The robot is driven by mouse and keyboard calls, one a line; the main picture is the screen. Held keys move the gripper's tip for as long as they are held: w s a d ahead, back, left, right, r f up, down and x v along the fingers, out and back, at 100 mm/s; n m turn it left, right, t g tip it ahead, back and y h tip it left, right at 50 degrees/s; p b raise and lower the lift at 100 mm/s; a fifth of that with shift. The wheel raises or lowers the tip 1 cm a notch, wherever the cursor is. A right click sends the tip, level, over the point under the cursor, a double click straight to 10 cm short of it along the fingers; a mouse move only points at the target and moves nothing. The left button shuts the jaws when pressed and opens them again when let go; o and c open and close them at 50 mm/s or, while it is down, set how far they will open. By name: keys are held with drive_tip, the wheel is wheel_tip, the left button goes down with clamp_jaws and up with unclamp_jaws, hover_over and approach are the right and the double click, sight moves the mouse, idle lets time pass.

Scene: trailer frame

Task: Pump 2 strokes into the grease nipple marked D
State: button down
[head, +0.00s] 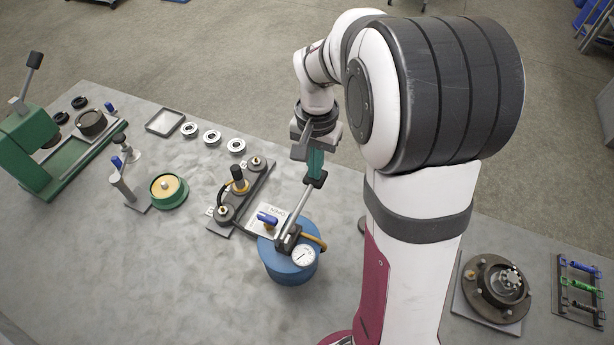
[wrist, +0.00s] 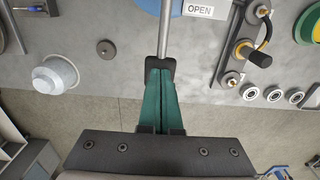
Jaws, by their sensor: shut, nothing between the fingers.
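The grease pump is a blue drum (head: 290,265) with a dial gauge (head: 304,257), a blue valve handle (head: 267,218) and a steel lever (head: 308,205) rising toward the back. The lever ends in a black grip (head: 316,180). My gripper (head: 315,176) is shut with nothing between its green fingers, its tips at the black grip. The wrist view shows my fingertips (wrist: 160,72) over the grip; contact is unclear. The dark bar (head: 258,185) carries several brass nipples and a black coupler (head: 238,178) with a yellow ring. The nipple letters are unreadable.
A green press (head: 35,150) and a green-rimmed pot (head: 168,191) stand left. Bearings (head: 212,137) and a tray (head: 165,122) lie at the back. A hub (head: 495,285) and a rack (head: 578,290) are at right. The front left table is clear.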

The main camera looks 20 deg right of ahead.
wheel_tip(320, 180, up, 10)
drive_tip(key=shift+s+a+r, duration=0.2)
drive_tip(key=shift+s+a, duration=0.1)
idle(0.8)
drive_tip(key=s+a+f+n+y, duration=0.1)
drive_tip(key=s+a, duration=0.4)
drive_tip(key=s, duration=0.6)
drive_tip(key=s+a+f+n, duration=0.2)
drive_tip(key=s+a+f, duration=0.2)
drive_tip(key=s, duration=0.6)
drive_tip(key=shift+s+a+y, duration=0.4)
drive_tip(key=shift+f, duration=0.1)
